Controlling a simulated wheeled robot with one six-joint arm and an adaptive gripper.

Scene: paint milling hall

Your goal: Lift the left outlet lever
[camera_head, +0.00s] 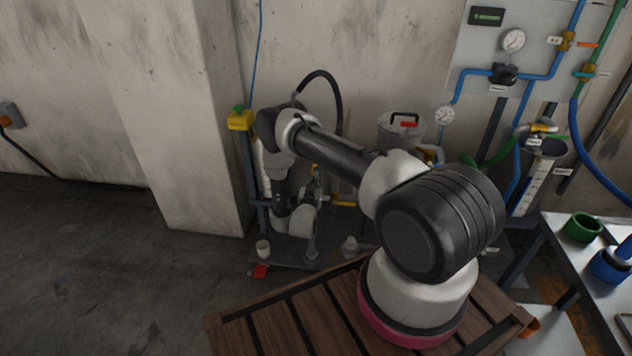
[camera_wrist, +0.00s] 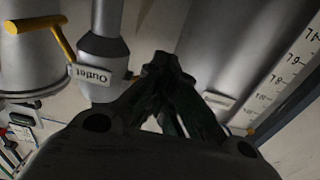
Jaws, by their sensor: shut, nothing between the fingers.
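In the wrist view, my gripper (camera_wrist: 165,65) is shut and empty, its dark fingers meeting near the middle of the picture. A yellow lever (camera_wrist: 38,24) sticks out at the upper left beside a grey metal body, clear of the fingertips. A tag reading "Outlet" (camera_wrist: 90,75), upside down, lies between the lever and my gripper, on a grey outlet fitting (camera_wrist: 103,45). I cannot tell from this view whether this lever is the left one. In the head view, my arm hides much of the equipment, and the fingertips are not clear.
A column with a scale (camera_wrist: 283,70) stands right of my gripper in the wrist view. In the head view, a concrete pillar (camera_head: 165,110) stands left of the equipment. A slatted wooden platform (camera_head: 290,325) is in front, and a bench with a green cup (camera_head: 581,228) is at right.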

